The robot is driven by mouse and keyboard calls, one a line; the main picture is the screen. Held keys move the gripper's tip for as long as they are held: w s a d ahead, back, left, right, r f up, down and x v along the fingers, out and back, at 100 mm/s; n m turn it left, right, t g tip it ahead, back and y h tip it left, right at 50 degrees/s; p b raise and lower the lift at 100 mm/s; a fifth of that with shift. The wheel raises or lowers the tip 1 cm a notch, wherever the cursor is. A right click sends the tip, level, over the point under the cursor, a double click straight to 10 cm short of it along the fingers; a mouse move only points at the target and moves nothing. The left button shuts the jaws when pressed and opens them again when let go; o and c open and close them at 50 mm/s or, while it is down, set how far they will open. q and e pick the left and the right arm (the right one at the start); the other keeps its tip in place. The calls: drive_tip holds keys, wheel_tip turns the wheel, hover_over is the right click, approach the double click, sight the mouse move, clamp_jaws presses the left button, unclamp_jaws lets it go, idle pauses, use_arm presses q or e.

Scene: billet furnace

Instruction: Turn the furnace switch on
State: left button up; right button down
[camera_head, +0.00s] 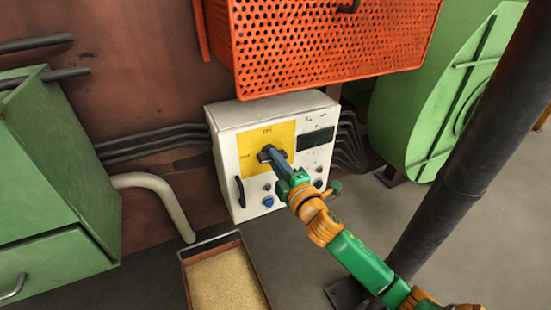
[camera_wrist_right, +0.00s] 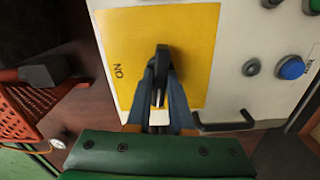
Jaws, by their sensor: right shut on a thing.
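The furnace switch (camera_head: 263,155) is a dark knob on a yellow plate (camera_head: 252,140) on the white control box (camera_head: 228,118). In the right wrist view the switch handle (camera_wrist_right: 161,62) stands lengthwise between my fingers, with the word ON on the plate (camera_wrist_right: 190,25) to its left. My right gripper (camera_head: 276,160) reaches in from the lower right and is shut on the handle; its fingers (camera_wrist_right: 160,92) flank it there. The fingers hide part of the knob. A mark at the plate's left is too small to read. My left gripper is out of view.
A blue button (camera_head: 268,202) and a black handle (camera_head: 240,192) are on the box front. An orange perforated guard (camera_head: 320,40) hangs just above. A tray of grain-like material (camera_head: 225,280) lies below left. A dark pipe (camera_head: 455,170) slants at right.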

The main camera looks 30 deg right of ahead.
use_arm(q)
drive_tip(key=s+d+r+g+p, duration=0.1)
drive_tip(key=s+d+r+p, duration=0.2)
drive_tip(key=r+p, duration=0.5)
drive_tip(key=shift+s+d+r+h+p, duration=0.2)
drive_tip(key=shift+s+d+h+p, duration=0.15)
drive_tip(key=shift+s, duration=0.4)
use_arm(e)
drive_tip(key=m, duration=1.6)
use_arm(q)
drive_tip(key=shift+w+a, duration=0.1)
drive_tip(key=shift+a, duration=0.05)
use_arm(e)
drive_tip(key=c, duration=0.8)
unclamp_jaws()
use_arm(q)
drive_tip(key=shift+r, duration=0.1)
use_arm(e)
drive_tip(key=shift+s, duration=0.1)
